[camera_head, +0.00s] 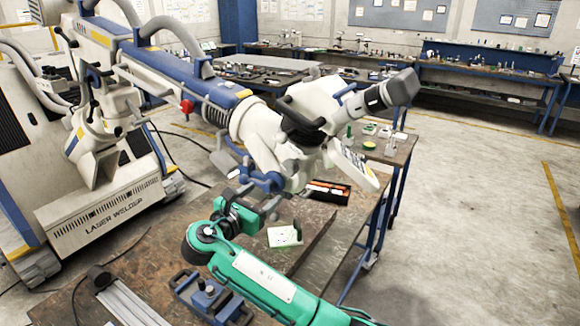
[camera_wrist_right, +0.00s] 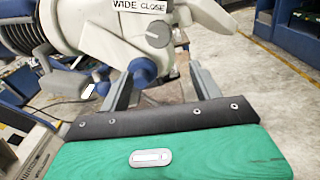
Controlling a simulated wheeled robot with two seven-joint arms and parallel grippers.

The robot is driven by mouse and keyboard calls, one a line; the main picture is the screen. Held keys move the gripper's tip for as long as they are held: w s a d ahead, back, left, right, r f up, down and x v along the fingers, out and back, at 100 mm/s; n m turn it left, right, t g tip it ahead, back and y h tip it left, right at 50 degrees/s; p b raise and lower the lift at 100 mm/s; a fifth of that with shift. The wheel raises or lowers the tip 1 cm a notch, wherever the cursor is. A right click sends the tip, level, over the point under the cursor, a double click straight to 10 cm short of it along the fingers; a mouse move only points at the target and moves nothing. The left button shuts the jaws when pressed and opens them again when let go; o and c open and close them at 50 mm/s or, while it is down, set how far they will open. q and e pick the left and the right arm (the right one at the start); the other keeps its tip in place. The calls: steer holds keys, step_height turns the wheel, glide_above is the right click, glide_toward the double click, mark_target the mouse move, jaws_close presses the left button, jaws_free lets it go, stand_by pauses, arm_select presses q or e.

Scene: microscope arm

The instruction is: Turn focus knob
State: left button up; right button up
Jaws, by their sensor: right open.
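The white microscope head (camera_head: 285,140) hangs on a jointed arm over the workbench. In the right wrist view its underside (camera_wrist_right: 105,35) carries a round grey knob (camera_wrist_right: 159,34) under a "WIDE CLOSE" label. A blue rounded knob (camera_wrist_right: 141,72) sits below it; blue knobs also show in the head view (camera_head: 268,181). I cannot tell for sure which is the focus knob. My right gripper (camera_head: 258,196) is open just below the microscope head. In the wrist view its fingers (camera_wrist_right: 162,75) stand either side of the blue knob, nearer the left finger; contact is unclear. My left gripper is not in view.
The brown workbench (camera_head: 150,225) holds a white card (camera_head: 283,235), a blue fixture (camera_head: 207,293) and a metal rail (camera_head: 130,300). The laser welder (camera_head: 100,210) stands at left. Open floor (camera_head: 480,200) lies to the right.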

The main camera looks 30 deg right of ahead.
mark_target(287, 168)
steer(key=shift+h, duration=0.3)
steer(key=p+x, duration=0.1)
steer(key=x, duration=0.3)
steer(key=r+p+x, duration=0.1)
steer(key=p+x, duration=0.1)
steer(key=x, duration=0.2)
steer(key=p+x, duration=0.2)
steer(key=x, duration=0.2)
steer(key=shift+d+r, duration=0.15)
steer(key=shift+r, duration=0.2)
steer(key=shift+w+d+f, duration=0.15)
steer(key=shift+w+d, duration=0.2)
steer(key=shift+d, duration=0.25)
steer(key=shift+c, duration=0.5)
steer(key=c, duration=0.9)
steer(key=shift+f, duration=0.1)
